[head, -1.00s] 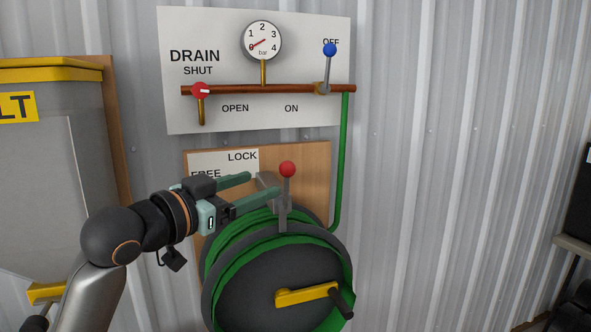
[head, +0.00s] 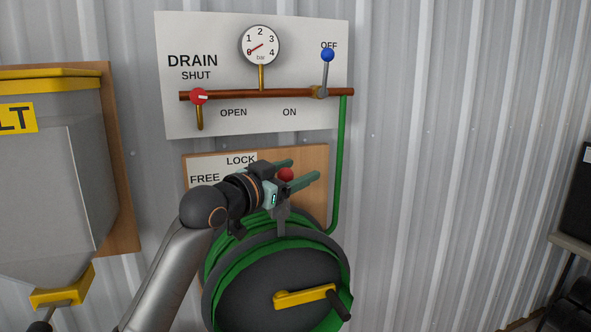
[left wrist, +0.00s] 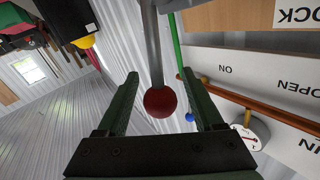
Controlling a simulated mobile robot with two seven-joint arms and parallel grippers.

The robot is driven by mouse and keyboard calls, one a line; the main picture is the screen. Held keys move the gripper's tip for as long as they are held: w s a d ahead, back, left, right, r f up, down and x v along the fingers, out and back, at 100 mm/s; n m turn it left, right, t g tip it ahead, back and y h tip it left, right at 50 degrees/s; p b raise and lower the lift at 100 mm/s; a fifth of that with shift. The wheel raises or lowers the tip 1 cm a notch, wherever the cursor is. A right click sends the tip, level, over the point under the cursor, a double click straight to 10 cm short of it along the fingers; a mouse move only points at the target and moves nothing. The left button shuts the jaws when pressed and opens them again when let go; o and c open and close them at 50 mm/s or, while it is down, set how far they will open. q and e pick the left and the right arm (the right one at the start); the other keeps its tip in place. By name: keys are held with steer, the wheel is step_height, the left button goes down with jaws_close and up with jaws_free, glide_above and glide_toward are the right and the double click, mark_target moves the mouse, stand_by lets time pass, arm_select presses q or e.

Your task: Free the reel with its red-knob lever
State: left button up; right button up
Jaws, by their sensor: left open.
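The red knob (head: 286,174) tops a grey lever (head: 282,218) that stands roughly upright at the top of the reel. The reel (head: 270,285) is dark, wound with green hose, and has a yellow crank. My left gripper (head: 304,169) is open, with one finger on each side of the knob. In the left wrist view the red knob (left wrist: 160,102) sits between the two open fingers, with visible gaps on both sides. The sign (head: 208,172) behind reads LOCK and FREE; my arm partly covers the wooden board around it. My right gripper is not in view.
A white panel (head: 180,120) above holds a gauge (head: 259,45), a copper pipe, a red drain tap (head: 199,97) and a blue-knob lever (head: 327,55). A grey hopper (head: 50,190) stands left.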

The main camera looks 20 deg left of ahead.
arm_select(q)
jaws_close()
stand_by(0.6)
stand_by(0.9)
